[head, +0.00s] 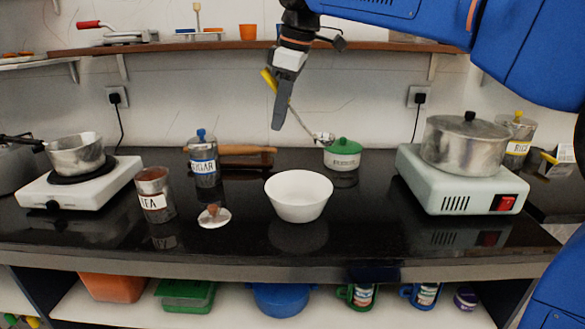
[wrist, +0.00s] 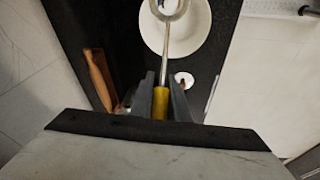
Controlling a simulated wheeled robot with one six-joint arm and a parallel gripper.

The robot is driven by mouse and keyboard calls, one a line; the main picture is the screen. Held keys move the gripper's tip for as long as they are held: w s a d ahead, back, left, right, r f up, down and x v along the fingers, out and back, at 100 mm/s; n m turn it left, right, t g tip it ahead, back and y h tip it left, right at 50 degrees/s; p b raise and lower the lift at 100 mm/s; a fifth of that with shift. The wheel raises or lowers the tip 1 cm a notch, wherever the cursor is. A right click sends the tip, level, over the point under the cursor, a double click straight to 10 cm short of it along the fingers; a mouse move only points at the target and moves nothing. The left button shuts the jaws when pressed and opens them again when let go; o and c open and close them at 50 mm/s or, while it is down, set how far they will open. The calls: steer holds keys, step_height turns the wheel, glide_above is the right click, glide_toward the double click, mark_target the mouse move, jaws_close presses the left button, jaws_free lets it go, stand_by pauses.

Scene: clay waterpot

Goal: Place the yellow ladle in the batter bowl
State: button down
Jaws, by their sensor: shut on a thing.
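My gripper (head: 281,103) is shut on the yellow handle of the ladle and holds it in the air above the counter. The ladle's yellow handle (head: 269,80) sticks out to the upper left of the fingers, and its metal shaft slants down right to the scoop (head: 322,138). In the wrist view, the ladle (wrist: 166,45) points away from the fingers (wrist: 162,95). The white batter bowl (head: 299,202) stands upright on the dark counter, below my gripper. It looks empty. In the wrist view, the ladle's shaft and scoop overlap the bowl (wrist: 187,40).
A green-lidded pot (head: 342,155) stands behind the bowl at the right. The sugar jar (head: 203,160), the open tea tin (head: 154,194) and a loose lid (head: 214,216) stand left. Stoves (head: 85,188) and (head: 465,192) flank the counter. A wooden rolling pin (wrist: 98,80) lies behind.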

step_height(320, 180, down, 9)
stand_by(0.6)
steer(key=shift+f, duration=0.7)
steer(key=c, duration=1.7)
jaws_free()
steer(key=shift+r, duration=0.15)
steer(key=v, duration=1.3)
